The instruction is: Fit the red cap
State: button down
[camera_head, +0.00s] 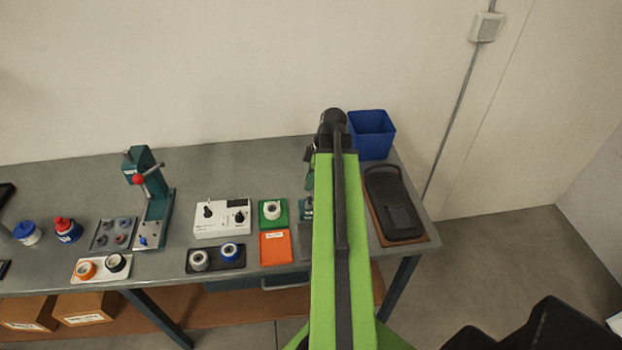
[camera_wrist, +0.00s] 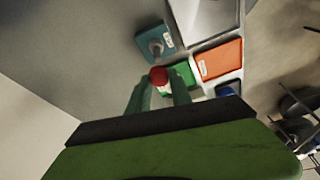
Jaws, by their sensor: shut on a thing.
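In the wrist view, my gripper (camera_wrist: 160,84) is shut on a small red cap (camera_wrist: 159,74), held between the fingertips. The cap appears in front of the edge of a green pad (camera_wrist: 183,72); I cannot tell its height above the bench. Something pale shows just below the cap between the fingers, too small to make out. In the head view, the green pad (camera_head: 283,218) carries a white round part (camera_head: 271,210). My green arm hides most of my gripper and the held cap there.
A teal pad with a grey knob (camera_wrist: 155,45) and an orange pad (camera_wrist: 217,62) lie near the gripper. On the bench stand a white control box (camera_head: 222,220), a teal press (camera_head: 150,200), a blue bin (camera_head: 371,134) and a red-topped blue container (camera_head: 67,230). A black case (camera_head: 394,205) lies at right.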

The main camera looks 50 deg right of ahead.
jog(key=shift+f+b, duration=1.65)
jog(key=shift+f, duration=0.35)
jog(key=shift+r, duration=0.1)
jog(key=shift+m, duration=0.4)
jog(key=shift+f+b, duration=0.6)
jog(key=shift+f, duration=0.05)
jog(key=c, duration=1.1)
grip_release()
